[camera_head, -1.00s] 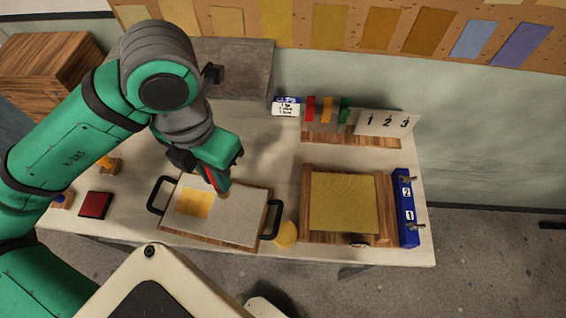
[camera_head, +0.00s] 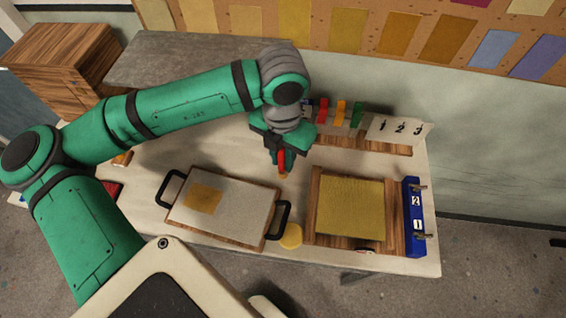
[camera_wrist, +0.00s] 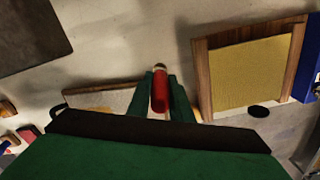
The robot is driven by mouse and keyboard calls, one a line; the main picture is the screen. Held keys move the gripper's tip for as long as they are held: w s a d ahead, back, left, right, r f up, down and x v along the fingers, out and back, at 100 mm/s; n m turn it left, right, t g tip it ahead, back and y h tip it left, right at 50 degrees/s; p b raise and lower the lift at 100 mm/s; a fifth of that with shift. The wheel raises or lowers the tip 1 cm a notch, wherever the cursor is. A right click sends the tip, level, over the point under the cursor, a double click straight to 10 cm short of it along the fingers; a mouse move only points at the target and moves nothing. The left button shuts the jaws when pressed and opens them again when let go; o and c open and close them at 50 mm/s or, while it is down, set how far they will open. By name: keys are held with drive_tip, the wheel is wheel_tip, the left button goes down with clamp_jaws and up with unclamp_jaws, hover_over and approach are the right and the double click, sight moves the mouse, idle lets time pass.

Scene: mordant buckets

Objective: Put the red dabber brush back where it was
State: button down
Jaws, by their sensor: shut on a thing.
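My gripper (camera_head: 282,160) is shut on the red dabber brush (camera_head: 282,157), which hangs with its pale tip downward. In the wrist view the red handle (camera_wrist: 160,92) sits between the two green fingers. The brush is above the bare table between the handled tray and the wooden frame with yellow cloth. A small rack (camera_head: 345,143) at the back holds a red, an orange and a green upright thing. I cannot tell from these frames which place the brush came from.
The handled tray (camera_head: 238,217) bears a sheet with a yellow-brown square. A yellow round thing (camera_head: 290,236) lies by its right handle. The wooden frame (camera_head: 312,215) and a blue block (camera_head: 413,215) stand at the right. A 1-2-3 card (camera_head: 398,130) leans behind.

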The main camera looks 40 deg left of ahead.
sight(283, 166)
drive_tip(key=shift+f, duration=1.6)
drive_tip(key=shift+f, duration=0.15)
drive_tip(key=c, duration=1.6)
unclamp_jaws()
wheel_tip(283, 166, up, 12)
drive_tip(key=shift+w+d+r, duration=0.1)
drive_tip(key=shift+w, duration=0.05)
drive_tip(key=shift+s+r, duration=0.1)
drive_tip(key=shift+s, duration=0.1)
